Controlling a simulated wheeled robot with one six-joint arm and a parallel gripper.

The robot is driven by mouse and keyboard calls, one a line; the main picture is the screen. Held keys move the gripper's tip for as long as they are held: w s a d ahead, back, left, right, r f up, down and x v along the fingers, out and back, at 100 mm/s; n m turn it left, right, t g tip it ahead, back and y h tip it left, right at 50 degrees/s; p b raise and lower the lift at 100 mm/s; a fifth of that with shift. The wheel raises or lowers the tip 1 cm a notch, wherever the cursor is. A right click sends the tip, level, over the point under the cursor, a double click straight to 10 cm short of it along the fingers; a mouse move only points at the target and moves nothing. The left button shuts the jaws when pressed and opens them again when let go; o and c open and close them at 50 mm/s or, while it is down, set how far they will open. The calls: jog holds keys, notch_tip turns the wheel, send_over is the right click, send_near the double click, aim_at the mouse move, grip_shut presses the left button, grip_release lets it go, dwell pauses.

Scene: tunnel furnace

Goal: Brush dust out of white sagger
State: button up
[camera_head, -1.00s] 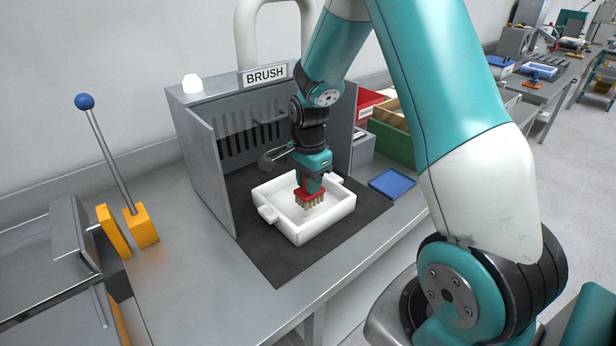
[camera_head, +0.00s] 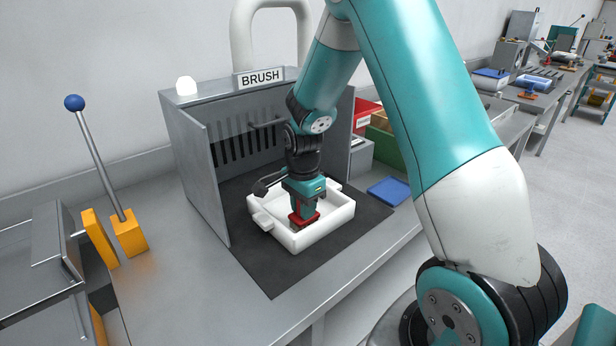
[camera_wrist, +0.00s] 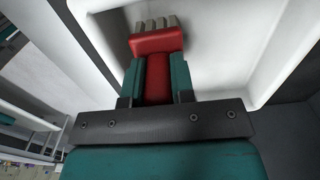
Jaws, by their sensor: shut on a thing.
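The white sagger (camera_head: 330,229) is an open square tray with side lugs, lying on a dark mat inside the grey booth marked BRUSH. It also fills the upper part of the wrist view (camera_wrist: 222,50). My gripper (camera_head: 305,207) points down into the sagger and is shut on a red brush (camera_head: 303,219). In the wrist view the brush (camera_wrist: 157,42) is between the two teal fingers, with pale bristle tufts at its tip. In the head view the bristles are hidden low in the sagger. I cannot make out dust on its floor.
The booth's grey left wall (camera_head: 203,180) and slotted back stand close around the arm. A blue pad (camera_head: 389,190) lies to the right, near green and red bins. A lever with a blue knob (camera_head: 74,102) and yellow blocks stands at left. The mat's front (camera_head: 290,273) is clear.

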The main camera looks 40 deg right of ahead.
jog(key=shift+d, duration=0.35)
jog(key=shift+a, duration=1.2)
jog(key=shift+d+b, duration=0.35)
jog(key=shift+d, duration=0.85)
jog(key=shift+a, duration=1.1)
jog(key=shift+d+p, duration=0.4)
jog(key=shift+d, duration=0.75)
jog(key=shift+a, duration=1.15)
jog(key=shift+d, duration=1.15)
notch_tip(320, 180, up, 8)
jog(key=p, duration=0.7)
